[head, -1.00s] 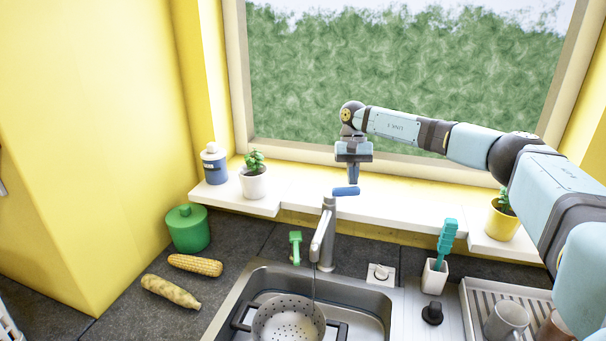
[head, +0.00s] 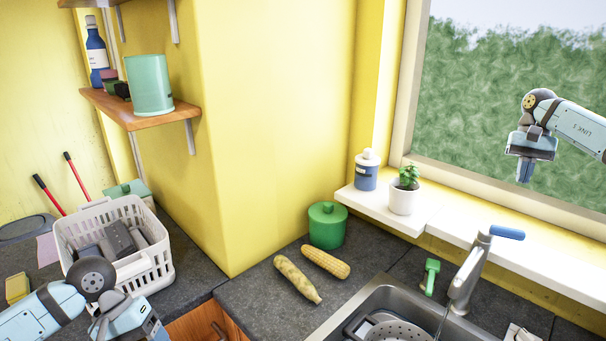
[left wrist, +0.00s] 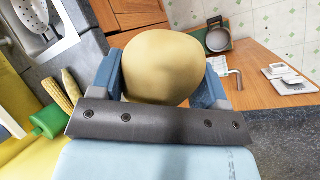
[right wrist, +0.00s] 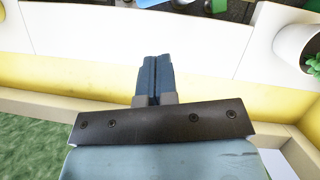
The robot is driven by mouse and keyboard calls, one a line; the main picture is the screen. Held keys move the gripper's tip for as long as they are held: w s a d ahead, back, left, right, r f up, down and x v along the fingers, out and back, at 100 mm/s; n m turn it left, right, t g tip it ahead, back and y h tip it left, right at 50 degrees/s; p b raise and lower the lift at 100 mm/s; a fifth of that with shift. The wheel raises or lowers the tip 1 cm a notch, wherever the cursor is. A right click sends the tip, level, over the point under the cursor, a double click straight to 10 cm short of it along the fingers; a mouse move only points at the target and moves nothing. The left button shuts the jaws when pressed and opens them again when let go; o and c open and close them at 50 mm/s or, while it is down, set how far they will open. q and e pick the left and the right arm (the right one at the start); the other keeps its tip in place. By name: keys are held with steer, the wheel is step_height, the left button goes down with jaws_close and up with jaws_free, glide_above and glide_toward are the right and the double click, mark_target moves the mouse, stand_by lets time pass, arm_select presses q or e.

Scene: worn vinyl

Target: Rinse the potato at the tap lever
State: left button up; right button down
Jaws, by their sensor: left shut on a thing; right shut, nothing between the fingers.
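My left gripper (left wrist: 160,85) is shut on the potato (left wrist: 163,62), a smooth tan lump between its blue fingers in the left wrist view. In the head view the left gripper (head: 135,328) is at the bottom left, over the counter; the potato does not show there. The tap (head: 468,272) stands behind the sink at the right, with its blue lever (head: 507,233) on top. A thin stream of water (head: 441,322) runs from its spout. My right gripper (head: 525,172) is shut and empty, above the lever and apart from it; its closed fingers show in the right wrist view (right wrist: 154,80).
A colander (head: 395,332) sits in the sink (head: 345,320). Two corn cobs (head: 326,261) (head: 297,279) and a green pot (head: 327,226) lie between the arms. A white basket (head: 150,262) stands behind my left arm. A potted plant (head: 404,198) and bottle (head: 366,172) stand on the sill.

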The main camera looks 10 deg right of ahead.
arm_select(q)
steer(key=shift+r, duration=0.3)
steer(key=f+b, duration=0.4)
steer(key=shift+d+f, duration=0.1)
steer(key=shift+d, duration=0.25)
steer(key=shift+w, duration=0.1)
arm_select(e)
steer(key=s+a+f+n, duration=0.1)
steer(key=s+f, duration=0.3)
steer(key=f, duration=0.5)
steer(key=shift+a, duration=0.4)
